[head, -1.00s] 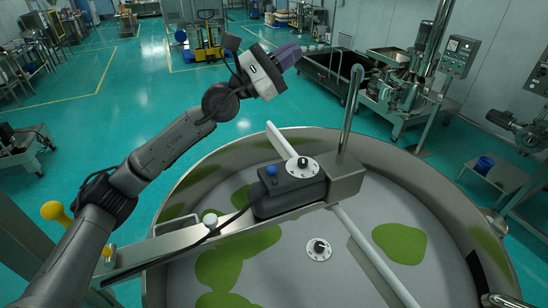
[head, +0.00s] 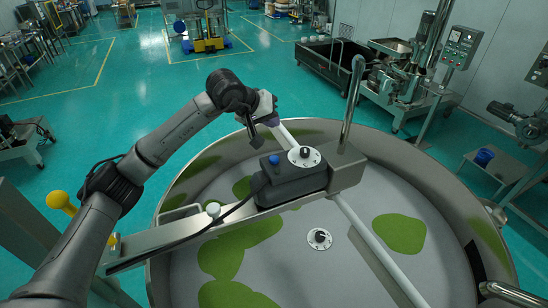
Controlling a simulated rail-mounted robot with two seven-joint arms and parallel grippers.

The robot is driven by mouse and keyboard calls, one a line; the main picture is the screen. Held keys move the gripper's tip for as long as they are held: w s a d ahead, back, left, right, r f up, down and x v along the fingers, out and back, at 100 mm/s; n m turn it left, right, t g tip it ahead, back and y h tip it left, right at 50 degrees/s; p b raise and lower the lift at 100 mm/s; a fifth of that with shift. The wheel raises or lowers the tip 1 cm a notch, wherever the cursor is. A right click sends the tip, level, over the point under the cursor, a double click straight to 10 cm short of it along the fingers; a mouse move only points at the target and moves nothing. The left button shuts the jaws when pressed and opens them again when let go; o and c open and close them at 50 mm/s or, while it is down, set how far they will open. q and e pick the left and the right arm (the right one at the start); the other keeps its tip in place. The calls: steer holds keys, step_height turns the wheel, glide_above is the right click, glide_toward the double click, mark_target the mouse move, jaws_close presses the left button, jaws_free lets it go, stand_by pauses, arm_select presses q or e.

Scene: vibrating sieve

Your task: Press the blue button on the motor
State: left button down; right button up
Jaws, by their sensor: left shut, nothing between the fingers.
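The motor (head: 290,188) is a dark grey box on the metal bar that crosses the round sieve. The blue button (head: 274,160) sits on top of the motor's left end. A white round dial with a black knob (head: 304,156) is on its right end. My left gripper (head: 269,121) is above and a little behind the blue button in the picture, apart from it. My right gripper is out of view.
The large round sieve (head: 350,262) has a raised metal rim and green patches inside. A tall metal post (head: 351,105) rises right of the motor. A second dial (head: 320,239) lies on the sieve floor. A black cable runs along the bar.

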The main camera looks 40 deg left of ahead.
mark_target(272, 157)
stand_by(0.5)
arm_select(q)
steer(key=shift+f, duration=0.2)
step_height(272, 157, down, 8)
steer(key=b, duration=0.6)
steer(key=shift+f, duration=0.2)
stand_by(1.0)
stand_by(0.7)
